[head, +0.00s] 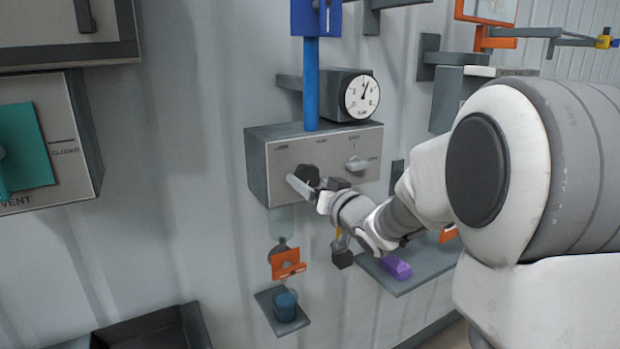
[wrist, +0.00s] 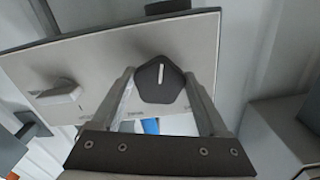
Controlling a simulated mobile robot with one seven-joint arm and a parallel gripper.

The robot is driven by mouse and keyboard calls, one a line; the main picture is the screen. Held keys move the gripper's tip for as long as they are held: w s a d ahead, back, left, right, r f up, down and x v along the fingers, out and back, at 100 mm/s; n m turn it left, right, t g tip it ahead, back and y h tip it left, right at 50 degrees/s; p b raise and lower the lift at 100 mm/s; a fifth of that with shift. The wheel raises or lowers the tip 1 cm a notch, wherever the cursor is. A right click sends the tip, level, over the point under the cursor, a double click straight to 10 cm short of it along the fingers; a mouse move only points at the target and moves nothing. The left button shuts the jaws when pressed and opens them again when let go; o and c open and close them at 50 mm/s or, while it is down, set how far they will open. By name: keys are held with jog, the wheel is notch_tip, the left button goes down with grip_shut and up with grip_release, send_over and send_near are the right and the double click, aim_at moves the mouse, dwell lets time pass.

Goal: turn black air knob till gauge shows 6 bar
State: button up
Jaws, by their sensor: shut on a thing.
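The black air knob (wrist: 160,82) is a dark faceted knob with a white pointer line, on the front of a grey box (head: 265,150). My gripper (wrist: 160,76) has one finger on each side of the knob and is shut on it. In the head view my gripper (head: 303,183) reaches the left part of the box front from the right and partly covers the knob (head: 308,173). The round white gauge (head: 361,97) sits above the box at its right. Its dark needle points up and slightly right; its numbers are too small to read.
A lighter grey knob (head: 357,164) sits right of the black one on the same panel. A blue pipe (head: 311,85) enters the box from above. Below are an orange bracket (head: 286,264), a small shelf with a blue cup (head: 285,306), and a purple block (head: 396,267) on another shelf.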

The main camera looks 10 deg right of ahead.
jog(key=shift+r+m, duration=0.1)
jog(key=shift+m, duration=0.8)
jog(key=o, duration=1.2)
jog(key=shift+o, duration=0.2)
jog(key=v, duration=1.7)
jog(key=shift+s+p, duration=0.2)
jog(key=shift+p, duration=0.15)
jog(key=shift+a, duration=0.1)
